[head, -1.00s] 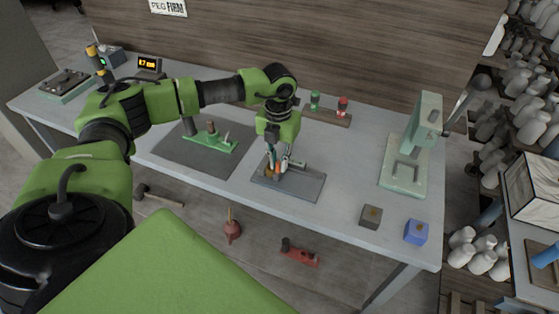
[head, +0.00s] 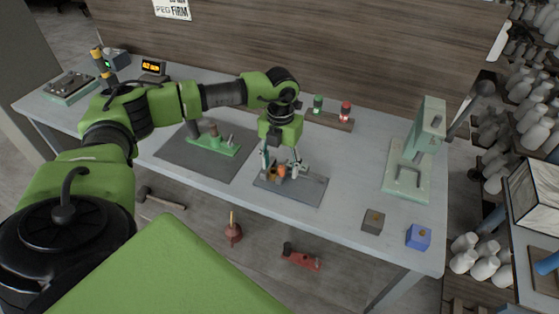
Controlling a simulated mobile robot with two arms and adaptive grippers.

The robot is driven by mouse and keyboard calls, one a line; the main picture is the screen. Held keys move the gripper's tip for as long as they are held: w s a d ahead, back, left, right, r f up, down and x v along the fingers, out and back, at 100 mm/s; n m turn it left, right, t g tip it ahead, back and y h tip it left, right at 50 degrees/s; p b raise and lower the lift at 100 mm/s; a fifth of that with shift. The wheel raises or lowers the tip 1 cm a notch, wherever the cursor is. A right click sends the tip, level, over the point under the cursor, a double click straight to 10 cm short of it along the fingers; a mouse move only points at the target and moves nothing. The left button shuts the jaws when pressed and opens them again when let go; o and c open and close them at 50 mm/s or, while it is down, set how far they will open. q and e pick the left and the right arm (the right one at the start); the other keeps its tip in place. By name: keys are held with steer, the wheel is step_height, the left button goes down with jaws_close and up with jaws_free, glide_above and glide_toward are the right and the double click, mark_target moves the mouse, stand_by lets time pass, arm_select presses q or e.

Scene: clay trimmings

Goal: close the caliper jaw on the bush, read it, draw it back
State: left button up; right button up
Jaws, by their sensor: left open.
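The caliper fixture sits on a dark plate (head: 305,193) at the front middle of the bench. A small orange-brown piece (head: 281,170), which looks like the bush, shows on it. My left gripper (head: 282,166) hangs over the fixture from above, its fingers spread to either side of the orange-brown piece. It is open, and I cannot tell whether a finger touches the jaw. The fingers hide part of the caliper. A small readout (head: 151,67) with orange digits stands at the back left; the digits are too small to read surely. My right gripper is out of view.
A green fixture (head: 213,144) stands on a dark mat to the left. A rack with a green and a red piece (head: 345,111) is behind. A pale green lever press (head: 409,177) stands right. A grey block (head: 373,221) and blue block (head: 418,236) lie near the front edge.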

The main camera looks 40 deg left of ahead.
arm_select(q)
steer(key=shift+r+p, duration=2.55)
steer(key=shift+r, duration=1.45)
